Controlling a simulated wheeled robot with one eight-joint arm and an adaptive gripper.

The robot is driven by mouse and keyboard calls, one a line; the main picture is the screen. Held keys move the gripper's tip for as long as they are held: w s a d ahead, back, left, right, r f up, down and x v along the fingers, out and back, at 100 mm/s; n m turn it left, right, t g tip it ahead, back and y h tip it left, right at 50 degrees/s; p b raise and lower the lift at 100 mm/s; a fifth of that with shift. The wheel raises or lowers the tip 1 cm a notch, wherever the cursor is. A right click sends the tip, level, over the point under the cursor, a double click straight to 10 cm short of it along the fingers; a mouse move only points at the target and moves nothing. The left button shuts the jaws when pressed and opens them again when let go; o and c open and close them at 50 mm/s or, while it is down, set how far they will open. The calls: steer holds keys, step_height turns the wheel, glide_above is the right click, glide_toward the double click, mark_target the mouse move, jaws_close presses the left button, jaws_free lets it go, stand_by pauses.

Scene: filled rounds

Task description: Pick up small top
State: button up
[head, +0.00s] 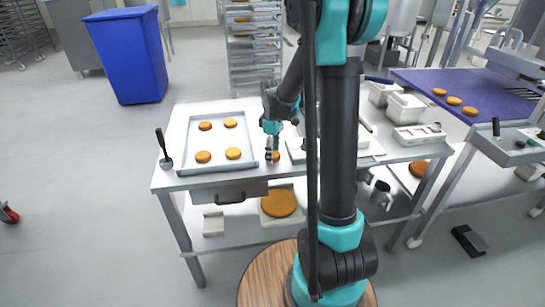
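Several small orange-brown rounds lie on a tray (222,120) at the left of the table, such as one at the front left (203,157) and one at the front right (232,153). Another small round (276,156) shows just right of the tray, right by my gripper (269,157). My gripper points down at the table's front part. It is too small in the picture to tell whether its fingers are open or touch the round. I cannot tell which round is the small top.
A spatula-like tool (164,149) is at the table's left end. White containers (405,107) stand at the back right. A larger round (279,203) sits on the shelf below. A purple conveyor (470,95) with several rounds is at right. My arm hides the table's middle.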

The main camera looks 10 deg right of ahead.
steer(key=c, duration=0.5)
steer(key=shift+c, duration=0.3)
steer(key=shift+r, duration=0.1)
